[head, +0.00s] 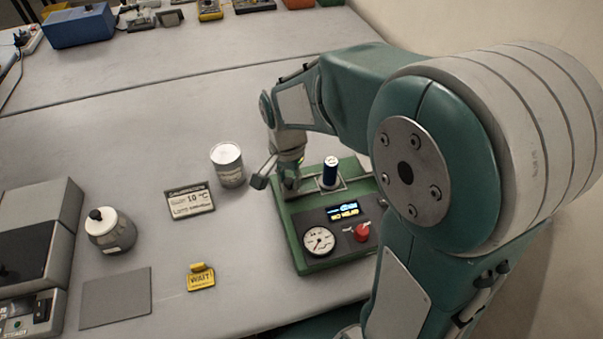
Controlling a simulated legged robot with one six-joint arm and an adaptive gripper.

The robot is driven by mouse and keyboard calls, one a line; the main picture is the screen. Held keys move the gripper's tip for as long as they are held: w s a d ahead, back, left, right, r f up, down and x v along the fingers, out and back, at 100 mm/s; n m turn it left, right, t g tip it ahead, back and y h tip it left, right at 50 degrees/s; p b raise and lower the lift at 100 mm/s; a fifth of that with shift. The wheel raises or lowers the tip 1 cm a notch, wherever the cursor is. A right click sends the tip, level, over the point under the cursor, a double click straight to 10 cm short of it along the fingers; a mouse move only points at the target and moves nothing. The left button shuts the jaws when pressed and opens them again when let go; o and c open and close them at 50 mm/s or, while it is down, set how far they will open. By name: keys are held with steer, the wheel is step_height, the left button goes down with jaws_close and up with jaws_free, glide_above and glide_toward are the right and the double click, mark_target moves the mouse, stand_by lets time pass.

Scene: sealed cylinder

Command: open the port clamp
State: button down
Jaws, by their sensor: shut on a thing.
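A green instrument box (312,262) stands on the table, with a gauge, a small lit display and a red knob on its front. My gripper (287,181) points down at the back left of the box, left of the cylinder. It is shut on the port clamp there. The clamp is small and mostly hidden by the fingers, so its position cannot be told.
A grey machine (35,245) stands at far left.

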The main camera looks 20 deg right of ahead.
steer(key=c, duration=0.7)
jaws_free()
steer(key=shift+a, duration=0.1)
steer(key=shift+o, duration=1.4)
steer(key=shift+a, duration=0.35)
steer(key=shift+d, duration=0.1)
